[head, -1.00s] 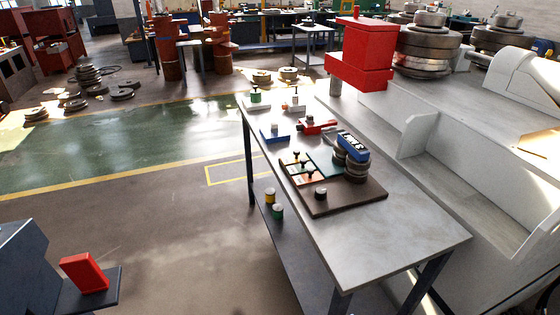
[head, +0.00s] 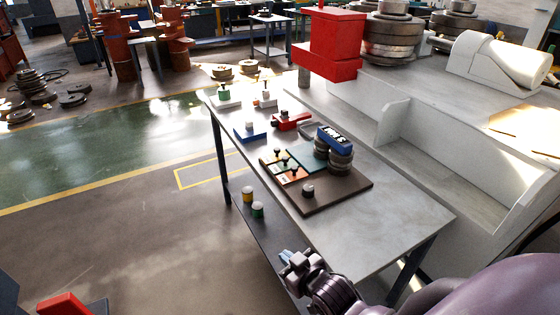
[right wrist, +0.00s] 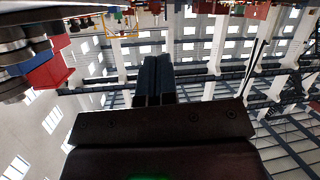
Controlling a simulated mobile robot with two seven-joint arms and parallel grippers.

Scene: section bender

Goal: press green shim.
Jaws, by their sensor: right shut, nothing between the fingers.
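A brown board (head: 335,199) lies on the grey table, with small green and orange plates carrying dark knobs. One green plate (head: 280,167) sits among them; I cannot tell for sure which green piece is the shim. A white block with a green piece (head: 222,97) stands at the table's far left corner. A green-banded cylinder (head: 257,210) stands on the lower shelf. My right gripper (head: 285,258) is at the near side of the table, well apart from the board. Its fingers (right wrist: 153,80) are together and empty in the right wrist view. My left gripper is out of view.
Dark stacked discs with a blue labelled block (head: 333,138) stand at the board's back right. A red clamp-like piece (head: 290,121) and a blue block (head: 250,134) lie behind the board. A red machine part (head: 335,40) overhangs the back. The table's near right end is bare.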

